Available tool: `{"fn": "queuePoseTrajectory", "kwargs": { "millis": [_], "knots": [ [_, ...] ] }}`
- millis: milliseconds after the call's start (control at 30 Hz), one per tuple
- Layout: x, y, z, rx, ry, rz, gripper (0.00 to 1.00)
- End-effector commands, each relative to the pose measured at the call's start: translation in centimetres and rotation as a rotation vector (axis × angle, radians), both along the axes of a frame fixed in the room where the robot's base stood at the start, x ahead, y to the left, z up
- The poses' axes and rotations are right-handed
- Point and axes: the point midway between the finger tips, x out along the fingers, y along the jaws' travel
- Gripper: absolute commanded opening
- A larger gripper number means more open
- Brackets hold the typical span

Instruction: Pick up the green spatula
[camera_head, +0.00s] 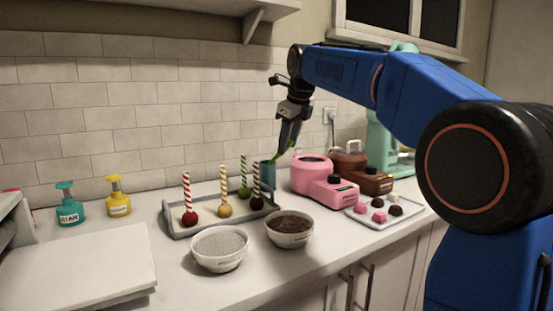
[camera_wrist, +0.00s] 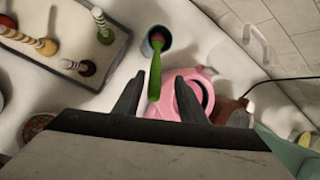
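The green spatula (camera_wrist: 155,76) stands tilted in a teal cup (camera_wrist: 157,38), with its handle pointing up toward my wrist camera. Its lower end is hidden inside the cup. In the head view, the spatula (camera_head: 280,158) shows as a thin green strip above the cup (camera_head: 268,172), close under my gripper (camera_head: 285,147). In the wrist view my gripper (camera_wrist: 160,93) is open, and the handle shows between its two dark fingers, nearer the left one. I see no finger touching it. How deep the handle lies between the fingertips is unclear.
A grey tray (camera_head: 178,233) with several striped sticks stands left of the cup. A pink machine (camera_head: 312,170) stands close on its right. Two bowls, one with grey contents (camera_head: 219,247) and one with brown (camera_head: 289,230), sit in front. The tiled wall is behind.

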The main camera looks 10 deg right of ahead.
Motion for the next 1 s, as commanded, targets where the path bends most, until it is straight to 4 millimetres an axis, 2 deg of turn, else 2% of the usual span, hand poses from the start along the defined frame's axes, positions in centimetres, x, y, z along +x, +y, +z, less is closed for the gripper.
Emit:
{"fn": "queuePoseTrajectory", "kwargs": {
  "millis": [167, 500, 833, 1000],
  "knots": [
    [0.3, 0.1, -1.0, 0.000, 0.003, 0.000, 0.37],
    [1.6, 0.8, -4.9, 0.000, 0.001, 0.000, 0.37],
    [1.8, 0.8, -5.3, 0.000, 0.001, 0.000, 0.37],
    [1.8, 0.8, -5.3, 0.000, 0.001, 0.000, 0.00]
  ]
}}
